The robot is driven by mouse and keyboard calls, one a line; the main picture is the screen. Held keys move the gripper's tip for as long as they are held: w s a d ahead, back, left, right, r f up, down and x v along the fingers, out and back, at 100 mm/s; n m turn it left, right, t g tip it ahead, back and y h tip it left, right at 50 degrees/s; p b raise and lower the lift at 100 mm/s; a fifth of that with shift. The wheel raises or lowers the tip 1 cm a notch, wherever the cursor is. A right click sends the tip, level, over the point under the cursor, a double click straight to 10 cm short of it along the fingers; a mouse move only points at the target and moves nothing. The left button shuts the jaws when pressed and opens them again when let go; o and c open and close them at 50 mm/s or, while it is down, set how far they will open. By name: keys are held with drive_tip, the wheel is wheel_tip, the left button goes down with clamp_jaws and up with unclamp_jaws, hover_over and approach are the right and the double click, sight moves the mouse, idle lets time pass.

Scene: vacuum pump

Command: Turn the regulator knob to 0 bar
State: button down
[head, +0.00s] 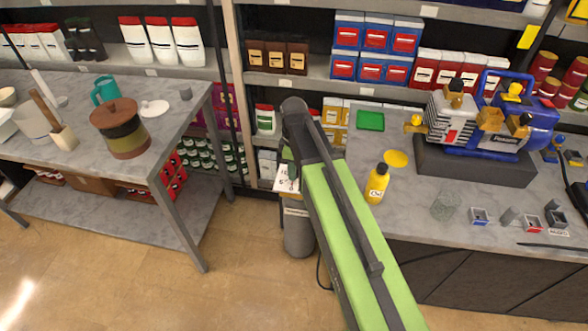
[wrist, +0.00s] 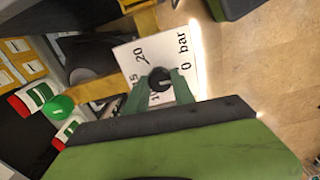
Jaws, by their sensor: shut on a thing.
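The regulator's white dial plate (wrist: 140,55) fills the middle of the wrist view, with "20" and "0 bar" readable and other numbers partly covered. The round black regulator knob (wrist: 160,77) sits on the plate. My gripper (wrist: 160,88) has one green finger on each side of the knob and is shut on it. The knob's pointer cannot be made out. In the head view my gripper (head: 287,157) is at the dial plate (head: 286,182), which sits above a grey cylinder (head: 299,232). The knob is hidden there.
The right workbench (head: 350,205) holds a blue pump (head: 510,125), a yellow bottle (head: 377,184) and small parts. The left table (head: 185,120) holds a brown pot (head: 122,130) and a teal mug (head: 104,90). Stocked shelves stand behind. The floor (head: 240,270) between the tables is clear.

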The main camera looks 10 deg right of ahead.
drive_tip(key=shift+n, duration=0.4)
drive_tip(key=c, duration=1.1)
unclamp_jaws()
drive_tip(key=shift+o, duration=0.2)
wheel_tip(320, 180, up, 17)
drive_tip(key=p, duration=1.7)
drive_tip(key=shift+r, duration=0.2)
drive_tip(key=shift+f, duration=0.1)
